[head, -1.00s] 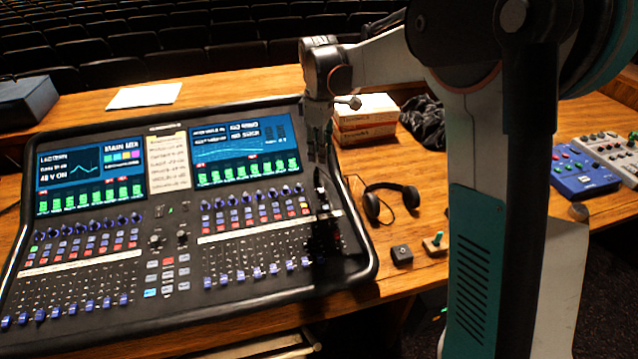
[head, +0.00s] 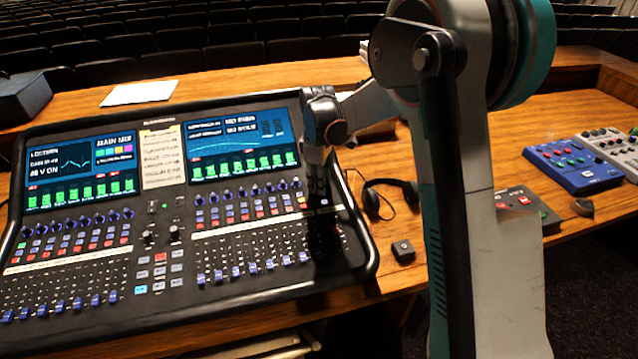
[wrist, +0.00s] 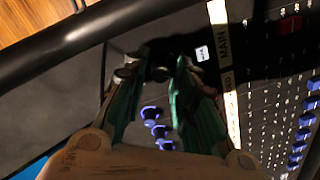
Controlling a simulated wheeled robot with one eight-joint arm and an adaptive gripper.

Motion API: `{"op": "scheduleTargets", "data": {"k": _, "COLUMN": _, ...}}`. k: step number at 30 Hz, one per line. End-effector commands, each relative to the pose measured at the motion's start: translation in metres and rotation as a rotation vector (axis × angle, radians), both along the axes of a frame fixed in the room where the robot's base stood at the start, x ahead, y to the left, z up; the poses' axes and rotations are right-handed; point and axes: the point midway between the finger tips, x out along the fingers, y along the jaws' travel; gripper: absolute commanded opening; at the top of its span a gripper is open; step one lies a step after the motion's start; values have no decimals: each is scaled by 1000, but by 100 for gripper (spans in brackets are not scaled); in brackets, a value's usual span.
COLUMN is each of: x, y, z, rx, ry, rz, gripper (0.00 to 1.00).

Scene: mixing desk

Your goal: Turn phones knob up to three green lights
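The mixing desk (head: 130,303) fills the left half of the head view. My gripper (head: 318,192) is low over the desk's upper right part, pointing down. In the wrist view my gripper (wrist: 162,62) has its two green fingers apart. A small dark round knob (wrist: 160,74) shows between the fingertips, perhaps the phones knob; its label is not readable. I cannot tell whether the fingers touch it. In the head view my gripper hides this spot. No lit green lights show beside this knob in the wrist view.
Several blue knobs (wrist: 152,114) lie between the fingers in the wrist view, near the dark knob. The desk's thick black rim (wrist: 85,35) runs close by.

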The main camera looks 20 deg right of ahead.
Motion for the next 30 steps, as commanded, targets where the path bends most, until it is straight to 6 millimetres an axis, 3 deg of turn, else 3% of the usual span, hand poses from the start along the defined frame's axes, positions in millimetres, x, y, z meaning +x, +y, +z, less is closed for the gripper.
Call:
{"op": "scheduleTargets", "data": {"k": 8, "x": 0, "y": 0, "z": -1, "rx": 0, "ry": 0, "rz": 0, "gripper": 26}}
{"op": "scheduleTargets", "data": {"k": 12, "x": 0, "y": 0, "z": -1, "rx": 0, "ry": 0, "rz": 0, "gripper": 0}}
{"op": "scheduleTargets", "data": {"k": 23, "x": 0, "y": 0, "z": -1, "rx": 3, "ry": -1, "rz": -26, "gripper": 0}}
{"op": "scheduleTargets", "data": {"k": 30, "x": 1, "y": 0, "z": 0, "rx": 16, "ry": -1, "rz": -146, "gripper": 0}}
